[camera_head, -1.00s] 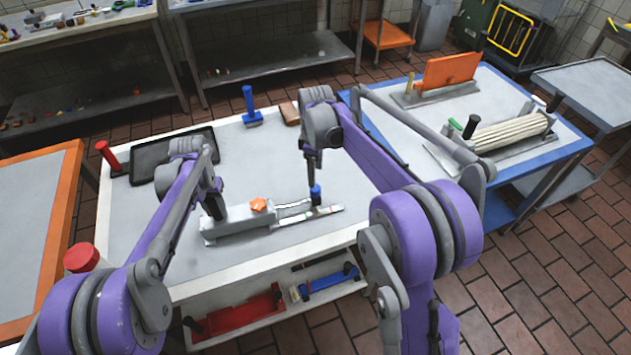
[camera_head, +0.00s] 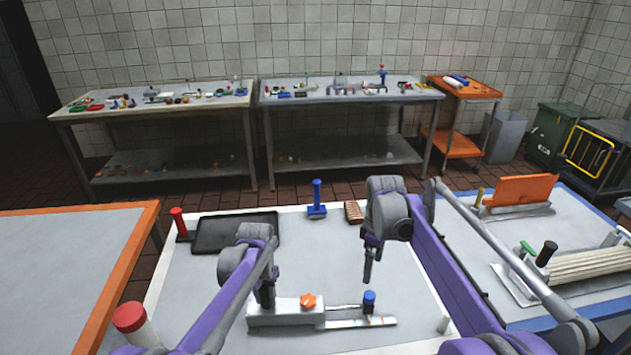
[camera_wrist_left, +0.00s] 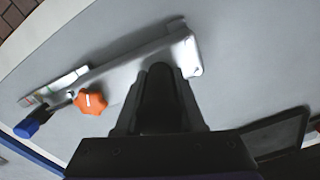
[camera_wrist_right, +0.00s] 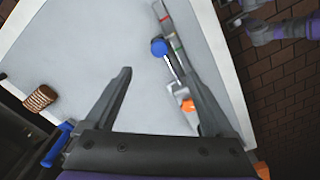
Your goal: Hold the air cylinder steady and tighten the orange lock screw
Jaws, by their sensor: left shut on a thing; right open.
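The air cylinder (camera_head: 275,316) is a grey block lying on the white-topped table, with a thin rod and a flat marked strip (camera_head: 372,321) extending right. The star-shaped orange lock screw (camera_head: 308,300) is on its right end; it also shows in the left wrist view (camera_wrist_left: 91,101). A blue knob (camera_head: 369,300) stands near the rod's far end. My left gripper (camera_head: 266,297) is shut on the cylinder's left part. My right gripper (camera_head: 368,268) is open and empty, above the table behind the blue knob.
A black tray (camera_head: 235,232), a blue-handled tool (camera_head: 317,200) and a brown block (camera_head: 353,212) lie at the table's back. A red-capped container (camera_head: 130,318) is at left. A blue-edged table with an orange plate (camera_head: 520,189) adjoins at right.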

